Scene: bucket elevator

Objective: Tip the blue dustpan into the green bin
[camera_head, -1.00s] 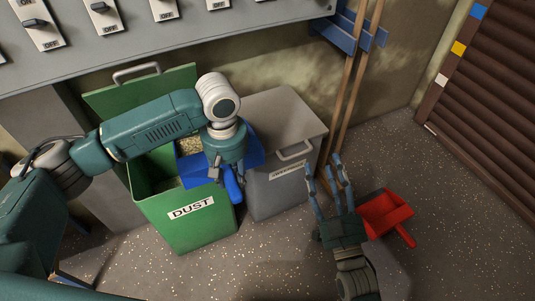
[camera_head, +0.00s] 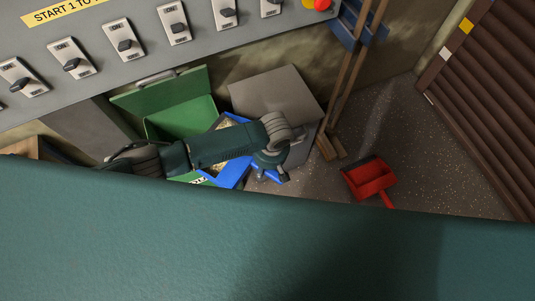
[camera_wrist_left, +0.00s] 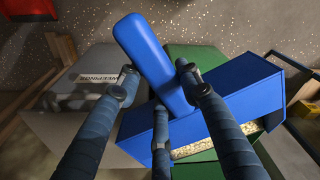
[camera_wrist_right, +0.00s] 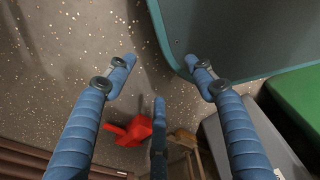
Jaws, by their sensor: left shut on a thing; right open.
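The blue dustpan (camera_head: 239,169) is at the right part of the green bin (camera_head: 180,120), whose lid stands open. Pale yellowish grit shows at the pan, also in the left wrist view (camera_wrist_left: 225,141). My left gripper (camera_head: 270,172) is shut on the dustpan's handle, seen between its fingers in the left wrist view (camera_wrist_left: 152,60). I cannot tell the pan's exact tilt. The bin's front and label are mostly hidden. My right gripper (camera_wrist_right: 160,85) is open and empty above the speckled floor; it is hidden in the head view.
A grey lidded bin (camera_head: 275,95) stands right of the green one. A red dustpan (camera_head: 370,178) lies on the floor. Wooden handles (camera_head: 350,90) stand against the wall. A switch panel (camera_head: 150,50) overhangs the bins. My teal body covers the lower head view.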

